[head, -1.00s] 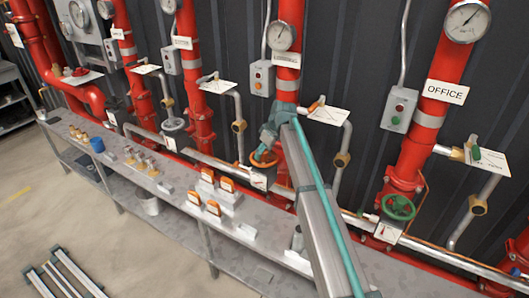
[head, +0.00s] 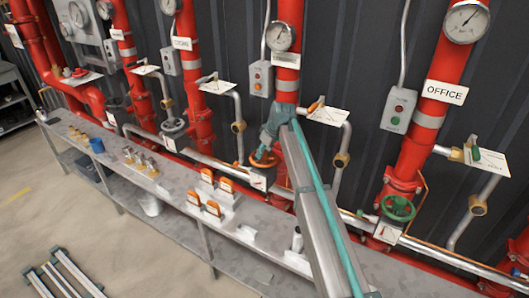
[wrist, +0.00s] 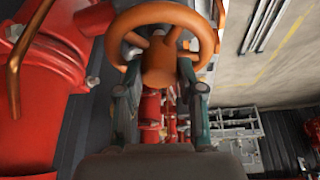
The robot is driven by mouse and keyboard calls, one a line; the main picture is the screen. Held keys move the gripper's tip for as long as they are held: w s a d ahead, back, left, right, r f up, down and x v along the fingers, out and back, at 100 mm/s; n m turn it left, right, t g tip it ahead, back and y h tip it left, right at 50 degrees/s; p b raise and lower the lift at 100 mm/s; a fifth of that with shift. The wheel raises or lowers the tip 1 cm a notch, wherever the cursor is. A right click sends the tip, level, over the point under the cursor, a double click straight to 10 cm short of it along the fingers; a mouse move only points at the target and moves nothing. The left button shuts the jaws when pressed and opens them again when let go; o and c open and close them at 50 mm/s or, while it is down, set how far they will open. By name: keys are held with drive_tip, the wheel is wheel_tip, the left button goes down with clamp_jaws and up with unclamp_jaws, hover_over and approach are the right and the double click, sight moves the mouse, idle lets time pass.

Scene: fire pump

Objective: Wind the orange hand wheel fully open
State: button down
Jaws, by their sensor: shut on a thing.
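The orange hand wheel (head: 263,159) sits low on the middle red riser, partly hidden by my gripper in the head view. In the wrist view the wheel (wrist: 163,22) fills the top middle, with its hub facing the camera. My gripper (wrist: 160,95) has one teal finger on each side of the hub, reaching up to the wheel. It is shut on the wheel. In the head view my gripper (head: 268,146) comes down onto the wheel from above right. A white tag (head: 257,181) with a pointer is just below the wheel.
A green hand wheel (head: 398,208) is on the OFFICE riser to the right, and a grey one (head: 173,127) is to the left. Small grey pipes with lever valves stand between risers. A grey bench (head: 180,190) with small fittings runs along the front.

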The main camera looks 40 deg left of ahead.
drive_tip(key=n+g, duration=0.1)
drive_tip(key=n, duration=0.1)
drive_tip(key=n+g, duration=0.1)
drive_tip(key=n, duration=0.2)
drive_tip(key=shift+s+a+f, duration=0.1)
drive_tip(key=shift+a+f, duration=0.05)
drive_tip(key=shift+n+g+h+b, duration=0.3)
drive_tip(key=shift+n+g+b, duration=0.1)
drive_tip(key=shift+n, duration=0.6)
drive_tip(key=shift+s+n, duration=0.15)
drive_tip(key=shift+n, duration=0.15)
